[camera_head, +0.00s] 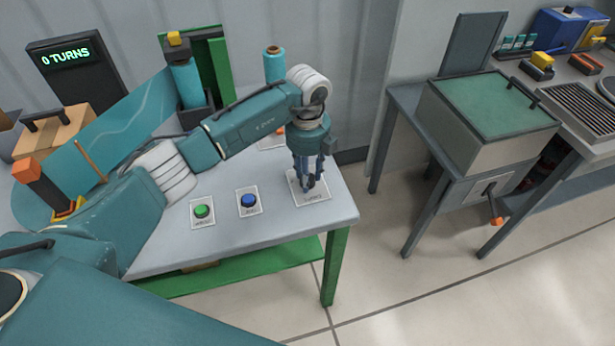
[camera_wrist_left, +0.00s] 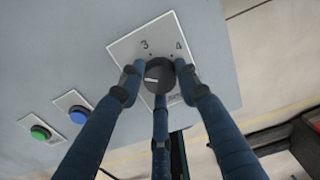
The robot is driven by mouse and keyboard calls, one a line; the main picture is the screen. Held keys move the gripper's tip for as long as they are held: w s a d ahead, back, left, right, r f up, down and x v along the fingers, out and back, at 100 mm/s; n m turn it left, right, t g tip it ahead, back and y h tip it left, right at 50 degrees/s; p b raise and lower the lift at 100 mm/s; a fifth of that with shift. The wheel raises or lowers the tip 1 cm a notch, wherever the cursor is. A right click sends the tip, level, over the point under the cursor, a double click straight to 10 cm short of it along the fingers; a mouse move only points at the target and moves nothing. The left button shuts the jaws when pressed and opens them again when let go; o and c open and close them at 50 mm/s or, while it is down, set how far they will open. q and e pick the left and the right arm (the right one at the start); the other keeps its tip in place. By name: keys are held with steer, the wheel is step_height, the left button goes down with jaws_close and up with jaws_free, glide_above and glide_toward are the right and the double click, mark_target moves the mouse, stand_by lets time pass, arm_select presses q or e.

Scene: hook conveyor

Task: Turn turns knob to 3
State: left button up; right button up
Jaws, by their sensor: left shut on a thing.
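The turns knob (camera_wrist_left: 158,76) is a dark round dial with a white pointer, on a white plate (camera_wrist_left: 125,48) marked 3 and 4 on its far side in the left wrist view. The pointer is toward the left side of the dial, not at the 3 mark. My left gripper (camera_wrist_left: 158,85) has its blue fingers closed around the knob. In the head view my left gripper (camera_head: 309,182) points straight down onto the plate (camera_head: 296,187) at the table's right end. The display (camera_head: 68,56) reads 0 TURNS. My right gripper is not in view.
A green button (camera_head: 202,211) and a blue button (camera_head: 248,200) sit on the grey table (camera_head: 270,230) left of the knob. Teal spools (camera_head: 275,66) stand at the back. A grey bench with a green-topped box (camera_head: 490,105) stands at the right, beyond a floor gap.

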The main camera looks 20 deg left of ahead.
arm_select(q)
steer(key=m+b, duration=0.4)
steer(key=m, duration=0.2)
steer(key=shift+w+f+b, duration=0.1)
steer(key=shift+b, duration=0.25)
steer(key=shift+m+b, duration=0.7)
steer(key=shift+m, duration=0.5)
steer(key=shift+r+m+b, duration=0.2)
steer(key=shift+m+b, duration=0.2)
steer(key=shift+m, duration=0.3)
steer(key=o, duration=1.2)
steer(key=shift+c, duration=0.2)
